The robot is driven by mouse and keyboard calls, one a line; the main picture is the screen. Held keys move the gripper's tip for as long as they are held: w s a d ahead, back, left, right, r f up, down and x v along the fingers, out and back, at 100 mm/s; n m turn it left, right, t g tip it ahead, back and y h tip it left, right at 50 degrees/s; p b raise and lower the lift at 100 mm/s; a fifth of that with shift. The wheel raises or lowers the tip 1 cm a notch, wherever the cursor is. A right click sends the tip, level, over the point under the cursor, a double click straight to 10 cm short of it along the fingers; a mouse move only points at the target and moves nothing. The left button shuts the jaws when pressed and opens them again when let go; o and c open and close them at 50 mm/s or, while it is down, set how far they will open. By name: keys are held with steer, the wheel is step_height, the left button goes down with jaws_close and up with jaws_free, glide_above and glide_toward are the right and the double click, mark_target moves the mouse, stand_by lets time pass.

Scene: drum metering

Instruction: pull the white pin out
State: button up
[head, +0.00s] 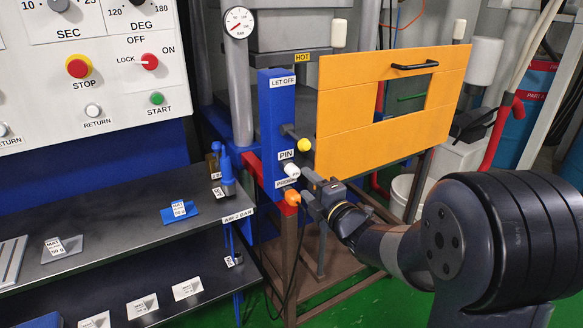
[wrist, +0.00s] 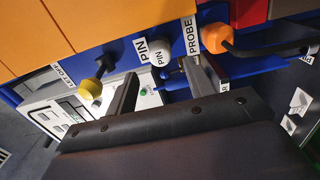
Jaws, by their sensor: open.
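The white pin (head: 291,170) sticks out from the blue column (head: 276,110), just under a PIN label. Its round white knob also shows in the wrist view (wrist: 158,52), with PIN tags beside it. My gripper (head: 306,184) is open and close in front of the pin. In the wrist view my gripper (wrist: 162,68) has one finger on each side of the knob's line, with the knob seen in the gap near the fingertips. I see no finger touching it. How far the tips are from the knob in depth is hard to tell.
A yellow knob (head: 304,144) sits above the pin and an orange probe (head: 292,197) with a dark cable sits below it, both close to my fingers. A large orange panel (head: 385,125) stands to the right. Dark shelves (head: 120,240) lie to the left.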

mark_target(296, 174)
steer(key=b+x, duration=0.1)
steer(key=x, duration=0.3)
steer(key=shift+w+a+f, duration=0.1)
steer(key=shift+w+a, duration=0.15)
steer(key=shift+w, duration=0.05)
steer(key=shift+w+a, duration=0.35)
steer(key=shift+w, duration=0.25)
steer(key=shift+b, duration=0.85)
stand_by(0.5)
jaws_close()
stand_by(0.4)
steer(key=shift+s+d, duration=0.1)
steer(key=shift+s, duration=0.05)
steer(key=shift+b+v, duration=0.95)
steer(key=shift+v, duration=1.9)
steer(key=shift+d, duration=0.1)
